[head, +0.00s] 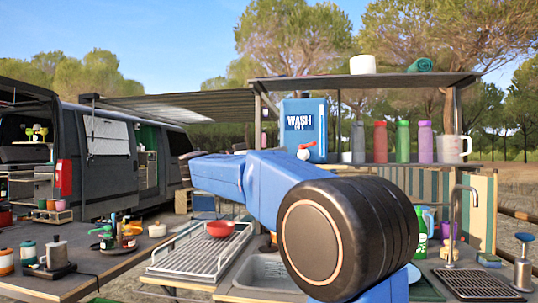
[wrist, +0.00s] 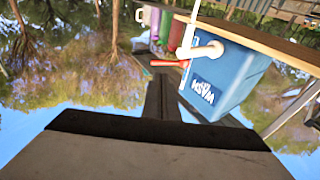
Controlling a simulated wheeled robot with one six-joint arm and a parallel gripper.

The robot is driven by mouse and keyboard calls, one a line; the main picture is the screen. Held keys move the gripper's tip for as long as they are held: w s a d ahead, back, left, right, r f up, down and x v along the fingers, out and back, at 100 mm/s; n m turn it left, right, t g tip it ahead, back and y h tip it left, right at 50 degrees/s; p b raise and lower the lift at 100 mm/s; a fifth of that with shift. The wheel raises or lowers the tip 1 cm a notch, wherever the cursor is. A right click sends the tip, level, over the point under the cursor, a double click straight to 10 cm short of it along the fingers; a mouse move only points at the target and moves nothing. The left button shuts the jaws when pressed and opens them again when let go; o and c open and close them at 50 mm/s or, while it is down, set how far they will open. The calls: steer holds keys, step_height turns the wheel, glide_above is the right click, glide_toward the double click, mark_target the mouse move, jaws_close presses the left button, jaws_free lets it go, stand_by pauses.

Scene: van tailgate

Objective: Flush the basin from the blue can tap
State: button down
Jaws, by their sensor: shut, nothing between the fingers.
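The blue can (head: 305,122) marked WASH stands upright on the shelf. Its white tap (head: 303,154) with a red lever shows just above my blue arm. The wrist view is upside down and shows the can (wrist: 232,75), the white tap (wrist: 207,51) and the red lever (wrist: 168,63). A thin white streak runs from the tap past the shelf edge; it looks like water, but I cannot be sure. My gripper (wrist: 163,82) is shut and empty, close to the lever; contact is unclear. My arm hides it in the head view. The basin (head: 262,274) is partly hidden behind my arm.
Several bottles (head: 403,142) and a white jug (head: 452,149) stand right of the can. A drying rack with a red bowl (head: 220,229) lies left of the basin. A curved faucet (head: 455,215) rises at right. An upper shelf (head: 365,80) overhangs the can.

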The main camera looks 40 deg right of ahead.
mark_target(311, 145)
steer(key=x, duration=0.9)
steer(key=shift+s, duration=0.1)
steer(key=shift+s+d+r+n+t+h, duration=0.15)
steer(key=shift+s+d+n+t, duration=0.2)
steer(key=shift+n+t, duration=0.55)
steer(key=shift+s+d+f+n+t+h, duration=0.15)
steer(key=shift+s+d+n+t, duration=0.2)
steer(key=shift+t, duration=0.95)
steer(key=n+t, duration=0.1)
steer(key=t, duration=0.1)
steer(key=d+n+t, duration=0.1)
steer(key=t, duration=0.1)
steer(key=s+d+n+t, duration=0.1)
steer(key=t, duration=0.1)
steer(key=shift+n+y, duration=0.35)
steer(key=shift+y, duration=0.05)
steer(key=shift+d+n+t+y, duration=0.45)
steer(key=shift+d+n+t, duration=0.2)
steer(key=shift+t, duration=0.4)
steer(key=shift+d+n+t+y, duration=0.5)
steer(key=shift+d+t, duration=0.25)
steer(key=shift+t, duration=0.3)
steer(key=shift+d, duration=0.15)
steer(key=shift+s, duration=0.1)
